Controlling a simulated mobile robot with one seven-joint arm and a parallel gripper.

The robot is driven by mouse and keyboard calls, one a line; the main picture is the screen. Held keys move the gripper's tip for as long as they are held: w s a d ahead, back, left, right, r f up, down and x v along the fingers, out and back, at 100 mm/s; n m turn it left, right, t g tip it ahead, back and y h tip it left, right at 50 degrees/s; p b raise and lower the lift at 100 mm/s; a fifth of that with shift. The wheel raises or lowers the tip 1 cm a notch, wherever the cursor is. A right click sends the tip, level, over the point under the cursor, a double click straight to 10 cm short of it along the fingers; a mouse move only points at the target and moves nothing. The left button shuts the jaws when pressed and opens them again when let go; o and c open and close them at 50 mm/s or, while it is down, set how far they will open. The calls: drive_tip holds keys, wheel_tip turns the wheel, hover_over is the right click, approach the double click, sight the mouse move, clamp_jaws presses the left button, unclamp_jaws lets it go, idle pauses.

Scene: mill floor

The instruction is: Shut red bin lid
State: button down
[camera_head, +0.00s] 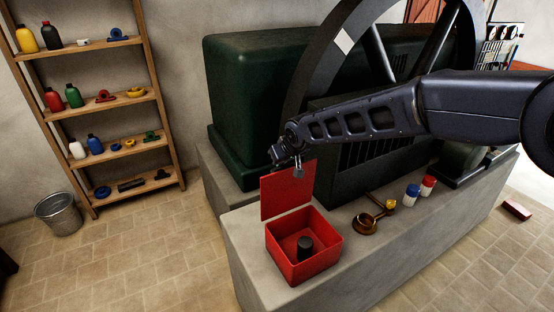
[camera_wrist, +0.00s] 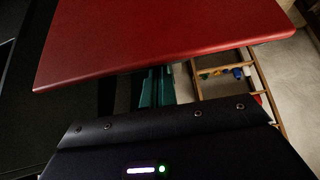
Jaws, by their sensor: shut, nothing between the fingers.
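The red bin (camera_head: 318,262) stands on the grey concrete ledge with its lid (camera_head: 288,190) open, standing upright at the bin's back edge. A small black cylinder (camera_head: 305,247) is inside the bin. My gripper (camera_head: 298,172) is shut and empty, at the top edge of the lid; whether it touches the lid I cannot tell. In the wrist view the lid (camera_wrist: 165,35) fills the upper part as a large red panel.
On the concrete ledge (camera_head: 385,255), a brass pan-like piece (camera_head: 367,223), a blue-and-white jar (camera_head: 411,194) and a red-and-white jar (camera_head: 427,186) stand right of the bin. The green machine (camera_head: 255,90) with its large wheel is behind. A shelf (camera_head: 110,100) and metal bucket (camera_head: 60,214) are left.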

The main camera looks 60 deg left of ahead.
drive_tip(key=d+y, duration=0.6)
drive_tip(key=d, duration=0.5)
drive_tip(key=d+f+y, duration=0.1)
drive_tip(key=d+f, duration=0.3)
drive_tip(key=d+f+y, duration=0.2)
drive_tip(key=d+f, duration=0.2)
drive_tip(key=f, duration=0.1)
drive_tip(key=d+f+y, duration=0.2)
drive_tip(key=d+f, duration=0.2)
drive_tip(key=shift+d+f, duration=0.25)
drive_tip(key=shift+f, duration=0.05)
drive_tip(key=shift+d+f, duration=0.25)
drive_tip(key=shift+f, duration=0.25)
drive_tip(key=shift+d+f, duration=0.25)
drive_tip(key=shift+f, duration=0.25)
drive_tip(key=shift+r, duration=0.15)
wheel_tip(320, 180, up, 5)
drive_tip(key=d+f, duration=0.5)
drive_tip(key=d, duration=0.3)
drive_tip(key=shift+d, duration=0.3)
